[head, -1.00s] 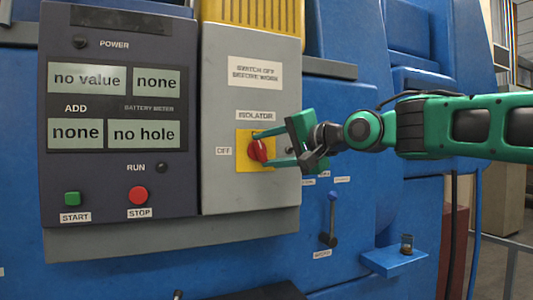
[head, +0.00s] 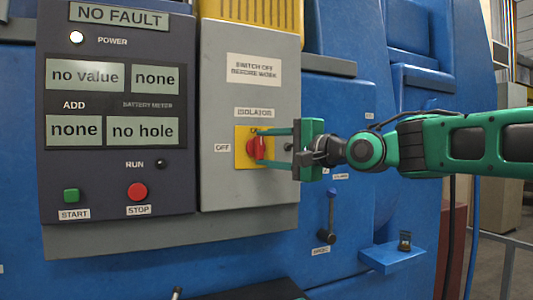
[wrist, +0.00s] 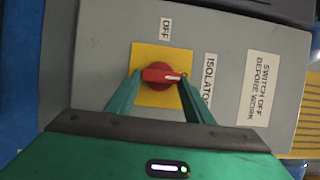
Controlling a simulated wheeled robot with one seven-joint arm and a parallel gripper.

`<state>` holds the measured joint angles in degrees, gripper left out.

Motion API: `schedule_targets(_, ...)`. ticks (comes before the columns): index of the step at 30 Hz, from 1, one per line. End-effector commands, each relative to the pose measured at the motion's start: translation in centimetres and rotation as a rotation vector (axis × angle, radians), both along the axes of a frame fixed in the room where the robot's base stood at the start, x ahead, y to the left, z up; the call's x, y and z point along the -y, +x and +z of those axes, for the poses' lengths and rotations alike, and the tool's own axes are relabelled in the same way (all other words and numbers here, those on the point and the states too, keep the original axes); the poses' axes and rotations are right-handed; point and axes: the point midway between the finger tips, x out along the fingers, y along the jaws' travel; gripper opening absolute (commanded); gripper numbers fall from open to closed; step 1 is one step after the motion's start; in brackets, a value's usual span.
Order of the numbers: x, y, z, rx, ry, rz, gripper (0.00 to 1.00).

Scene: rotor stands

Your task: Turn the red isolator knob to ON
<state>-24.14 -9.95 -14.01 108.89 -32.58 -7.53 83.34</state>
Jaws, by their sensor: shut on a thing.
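The red isolator knob (head: 258,149) sits on a yellow plate (head: 241,160) on the grey isolator box. My gripper (head: 262,148) reaches in from the right, its green fingers closed on the knob from above and below. In the wrist view the knob (wrist: 158,75) lies between the two fingertips (wrist: 160,78). Its white mark points toward the ISOLATOR label (wrist: 208,80), so the handle stands upright on the panel. The OFF label (head: 222,148) is left of the plate.
A dark panel left of the box carries displays, a lit POWER lamp (head: 76,37), a green START button (head: 71,196) and a red STOP button (head: 137,191). A lever (head: 328,218) and a small blue shelf (head: 392,257) are below my gripper.

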Motion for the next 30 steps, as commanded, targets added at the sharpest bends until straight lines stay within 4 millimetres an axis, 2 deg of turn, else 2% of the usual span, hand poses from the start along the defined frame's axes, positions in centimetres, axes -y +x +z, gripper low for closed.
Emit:
schedule_targets(5, 0.4, 0.3, -0.5, -0.009, -0.004, -0.010, 0.25)
schedule_targets(6, 0.4, 0.3, -0.5, -0.010, -0.005, -0.010, 0.54)
schedule_targets(8, 0.3, 0.3, -0.4, -0.009, -0.004, -0.009, 0.66)
schedule_targets(20, 0.6, -0.4, -0.2, -0.003, -0.003, -0.004, 0.66)
schedule_targets(30, 4.6, -4.6, -0.3, -0.004, -0.001, -0.007, 0.66)
